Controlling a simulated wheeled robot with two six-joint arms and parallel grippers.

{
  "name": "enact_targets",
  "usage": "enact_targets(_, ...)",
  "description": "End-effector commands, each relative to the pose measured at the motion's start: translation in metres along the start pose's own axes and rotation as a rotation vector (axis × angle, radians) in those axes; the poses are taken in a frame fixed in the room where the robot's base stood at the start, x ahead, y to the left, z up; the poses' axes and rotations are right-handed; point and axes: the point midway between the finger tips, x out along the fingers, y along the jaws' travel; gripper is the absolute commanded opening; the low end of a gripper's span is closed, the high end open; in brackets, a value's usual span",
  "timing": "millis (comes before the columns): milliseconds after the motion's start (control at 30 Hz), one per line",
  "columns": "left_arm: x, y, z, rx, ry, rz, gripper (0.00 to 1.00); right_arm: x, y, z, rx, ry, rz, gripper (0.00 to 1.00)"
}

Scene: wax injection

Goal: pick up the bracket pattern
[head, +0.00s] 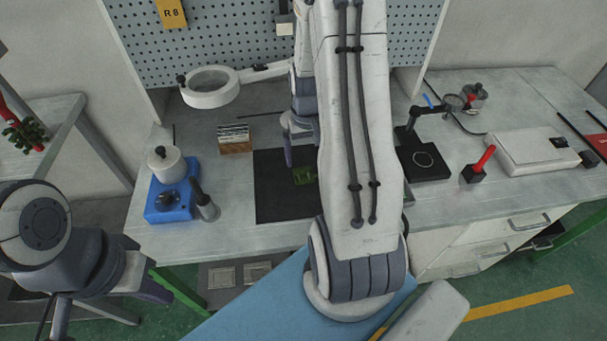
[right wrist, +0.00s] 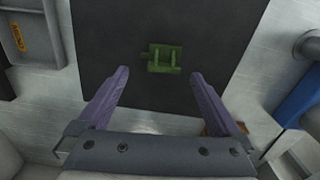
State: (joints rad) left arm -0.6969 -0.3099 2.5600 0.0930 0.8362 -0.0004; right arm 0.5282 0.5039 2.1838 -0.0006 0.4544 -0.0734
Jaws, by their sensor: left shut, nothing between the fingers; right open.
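The bracket pattern is a small green piece with two upright prongs. It lies on the black mat and shows in the right wrist view (right wrist: 164,59) and in the head view (head: 305,175), where my right arm stands close beside it. My right gripper (right wrist: 160,74) is open and empty, its purple fingers spread to either side with the bracket pattern beyond their tips. In the head view the right gripper (head: 290,157) is partly hidden by its own arm. My left gripper (head: 155,292) is shut and empty at the lower left, away from the bench top.
The black mat (head: 272,205) lies on the grey bench. A black magnifier stand (head: 424,166) is to the right.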

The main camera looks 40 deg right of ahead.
Motion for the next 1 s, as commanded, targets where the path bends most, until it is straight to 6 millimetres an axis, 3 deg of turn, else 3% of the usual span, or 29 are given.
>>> enact_targets(267,-0.003,0.000,0.000,0.000,0.000,0.000,0.00,0.025,-0.001,0.003,-0.001,-0.005,-0.001,1.00)
enact_targets(533,-0.007,0.001,0.000,0.000,0.000,0.000,0.00,0.062,-0.001,0.007,-0.001,-0.003,0.000,1.00)
enact_targets(833,-0.007,0.001,0.000,0.000,0.000,0.000,0.00,0.066,-0.001,0.006,-0.001,0.001,0.000,1.00)
enact_targets(1000,-0.007,0.001,0.000,0.000,0.000,0.000,0.00,0.066,-0.001,0.006,-0.001,0.001,0.000,0.35)
